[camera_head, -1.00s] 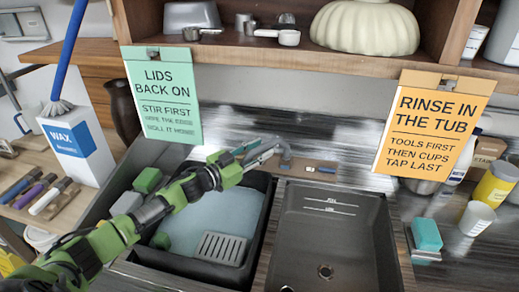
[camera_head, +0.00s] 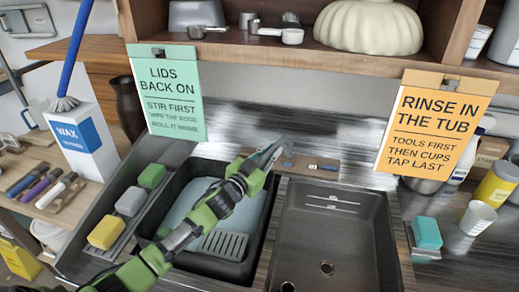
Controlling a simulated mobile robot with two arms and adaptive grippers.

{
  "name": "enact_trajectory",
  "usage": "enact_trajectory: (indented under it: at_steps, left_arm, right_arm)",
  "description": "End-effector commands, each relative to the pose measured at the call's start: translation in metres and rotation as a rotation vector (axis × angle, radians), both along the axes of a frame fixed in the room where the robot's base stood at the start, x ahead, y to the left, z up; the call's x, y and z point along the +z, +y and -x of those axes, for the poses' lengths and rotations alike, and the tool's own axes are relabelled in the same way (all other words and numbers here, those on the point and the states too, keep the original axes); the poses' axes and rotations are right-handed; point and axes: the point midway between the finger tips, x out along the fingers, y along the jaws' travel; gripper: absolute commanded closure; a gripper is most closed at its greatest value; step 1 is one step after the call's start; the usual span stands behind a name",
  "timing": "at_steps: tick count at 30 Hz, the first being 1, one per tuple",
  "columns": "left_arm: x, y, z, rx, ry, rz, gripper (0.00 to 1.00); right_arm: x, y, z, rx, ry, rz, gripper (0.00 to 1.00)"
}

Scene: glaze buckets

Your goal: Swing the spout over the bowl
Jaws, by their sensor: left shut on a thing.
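The grey tap spout (camera_head: 285,146) stands on the ledge behind the two sinks, near the divider between them. My left gripper (camera_head: 266,158) is at the spout, shut on it, over the back right of the left bowl. The fingers hide part of the spout, so its tip is hard to make out. The left bowl (camera_head: 170,208) is dark and holds pale bluish water and a grey slotted piece (camera_head: 222,244). The right bowl (camera_head: 335,232) is empty, with fill lines and a drain. My right gripper is out of view.
Green, grey and yellow sponges (camera_head: 107,231) sit on the left rim. A green sign (camera_head: 172,95) and an orange sign (camera_head: 432,125) hang from the shelf above the sinks.

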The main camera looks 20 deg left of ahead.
Motion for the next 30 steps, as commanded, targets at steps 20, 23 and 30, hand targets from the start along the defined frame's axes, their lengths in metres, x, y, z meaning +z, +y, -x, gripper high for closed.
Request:
enact_trajectory:
  at_steps: [20, 23, 30]
  left_arm:
    - [0.004, -0.017, 0.003, 0.142, -0.004, 0.001, 1.00]
    - [0.004, -0.017, 0.003, 0.142, -0.004, 0.001, 0.68]
    - [0.002, -0.017, 0.003, 0.142, -0.001, 0.001, 0.67]
  right_arm:
    - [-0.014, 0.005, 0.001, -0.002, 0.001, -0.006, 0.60]
    - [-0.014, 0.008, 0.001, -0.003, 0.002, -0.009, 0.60]
    - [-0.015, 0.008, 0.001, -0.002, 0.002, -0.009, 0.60]
